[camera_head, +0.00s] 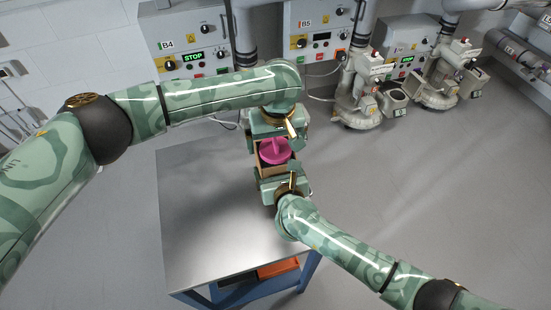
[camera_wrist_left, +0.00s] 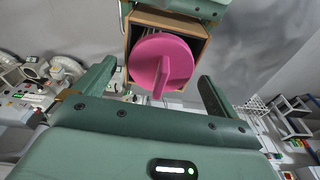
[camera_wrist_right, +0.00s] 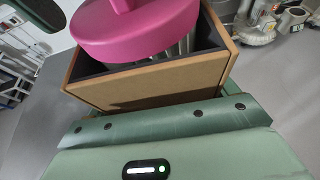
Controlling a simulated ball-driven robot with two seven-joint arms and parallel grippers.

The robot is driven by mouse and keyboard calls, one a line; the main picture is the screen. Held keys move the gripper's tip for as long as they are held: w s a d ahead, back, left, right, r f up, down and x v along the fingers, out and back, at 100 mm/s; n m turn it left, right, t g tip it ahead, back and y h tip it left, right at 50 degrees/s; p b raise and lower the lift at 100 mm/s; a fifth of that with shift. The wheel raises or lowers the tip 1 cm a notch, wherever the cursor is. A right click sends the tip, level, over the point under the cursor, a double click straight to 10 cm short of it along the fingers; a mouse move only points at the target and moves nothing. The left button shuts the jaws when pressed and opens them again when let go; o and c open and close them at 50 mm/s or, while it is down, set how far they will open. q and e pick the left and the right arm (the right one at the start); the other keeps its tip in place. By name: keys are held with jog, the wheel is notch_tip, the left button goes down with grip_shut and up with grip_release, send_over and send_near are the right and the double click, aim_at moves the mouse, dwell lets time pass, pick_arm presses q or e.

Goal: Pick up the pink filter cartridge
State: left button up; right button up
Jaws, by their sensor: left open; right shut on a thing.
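The pink filter cartridge (camera_head: 274,151) has a round pink top with a raised fin-like handle. It sits in an open brown box (camera_head: 265,167), its silvery side partly showing in the right wrist view (camera_wrist_right: 135,32). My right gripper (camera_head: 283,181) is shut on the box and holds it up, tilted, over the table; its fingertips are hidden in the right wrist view. My left gripper (camera_head: 275,132) is open, facing the cartridge from the other side. In the left wrist view, the handle (camera_wrist_left: 162,72) stands between its spread fingers, and I see no contact.
A grey metal table (camera_head: 205,215) with blue legs lies below, its top bare where visible. An orange item (camera_head: 278,268) is under it. Control boxes, including B4 (camera_head: 185,45), and blower machines (camera_head: 358,92) stand along the back wall.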

pick_arm(q)
jog(key=c, duration=1.4)
notch_tip(320, 180, up, 18)
jog(key=shift+r, duration=0.1)
jog(key=shift+c, duration=0.2)
pick_arm(e)
jog(key=o, duration=1)
jog(key=shift+c, duration=0.2)
